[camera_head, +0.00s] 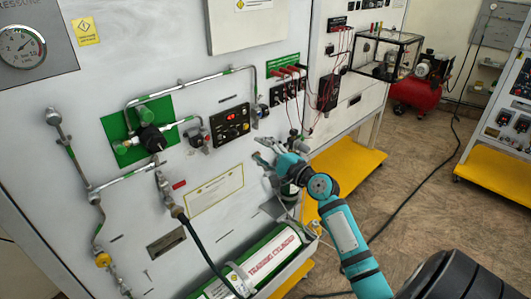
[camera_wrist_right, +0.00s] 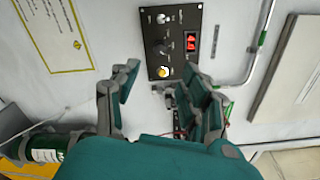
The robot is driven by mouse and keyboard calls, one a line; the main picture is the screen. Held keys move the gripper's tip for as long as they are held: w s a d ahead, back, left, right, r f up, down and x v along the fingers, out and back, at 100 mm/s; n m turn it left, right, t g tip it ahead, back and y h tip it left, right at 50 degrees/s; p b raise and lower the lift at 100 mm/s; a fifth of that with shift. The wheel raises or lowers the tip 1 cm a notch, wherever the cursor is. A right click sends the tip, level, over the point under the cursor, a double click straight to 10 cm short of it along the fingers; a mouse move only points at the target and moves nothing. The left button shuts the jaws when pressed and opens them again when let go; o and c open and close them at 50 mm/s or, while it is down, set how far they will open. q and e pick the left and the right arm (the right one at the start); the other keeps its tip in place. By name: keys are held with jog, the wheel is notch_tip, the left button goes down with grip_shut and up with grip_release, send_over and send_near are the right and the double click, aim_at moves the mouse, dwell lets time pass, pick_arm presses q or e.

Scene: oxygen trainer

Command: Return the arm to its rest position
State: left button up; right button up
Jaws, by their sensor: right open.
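My right arm (camera_head: 345,235) reaches in from the lower right in the head view. Its gripper (camera_head: 264,150) is open and empty in front of the white panel, below and right of the black control box (camera_head: 230,125) with a red display. In the right wrist view the open fingers of the right gripper (camera_wrist_right: 165,100) spread below the control box (camera_wrist_right: 175,42), which has knobs and a yellow button. Whether the fingers touch the panel is hard to tell. My left gripper is not in view.
A green-and-white training cylinder (camera_head: 270,257) lies at the panel's foot. Pipes (camera_head: 185,80), a black hose (camera_head: 200,250) and red cables (camera_head: 298,85) run across the panels. A red compressor (camera_head: 415,92) stands behind on the floor. Brown floor (camera_head: 415,165) is open at right.

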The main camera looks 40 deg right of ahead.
jog(key=shift+s, duration=0.6)
jog(key=s+a+f+n+g+b, duration=0.2)
jog(key=s+f+n+g, duration=0.15)
jog(key=f, duration=1.25)
jog(key=s+a+f+n+g+h+b, duration=0.1)
jog(key=s+a+f+n+g+b, duration=0.3)
jog(key=f, duration=1.2)
jog(key=s+a+f+n+g, duration=0.15)
jog(key=s+f, duration=0.35)
jog(key=f, duration=1.1)
jog(key=s+a+f+n+g+b, duration=0.1)
jog(key=s+a+f+n+g, duration=0.2)
jog(key=s+f, duration=0.55)
jog(key=s+a+f+n+g+b, duration=0.15)
jog(key=s+a+f+n, duration=0.25)
jog(key=s+f, duration=0.45)
jog(key=s+a+f+n+g+b, duration=0.1)
jog(key=s+f+n, duration=0.3)
jog(key=s, duration=0.6)
jog(key=s+a+f+n+g+b, duration=0.1)
jog(key=s+a+f+n+g, duration=0.1)
jog(key=s, duration=0.8)
jog(key=a+f+n, duration=0.1)
jog(key=a+n, duration=0.1)
jog(key=shift+a+f, duration=0.35)
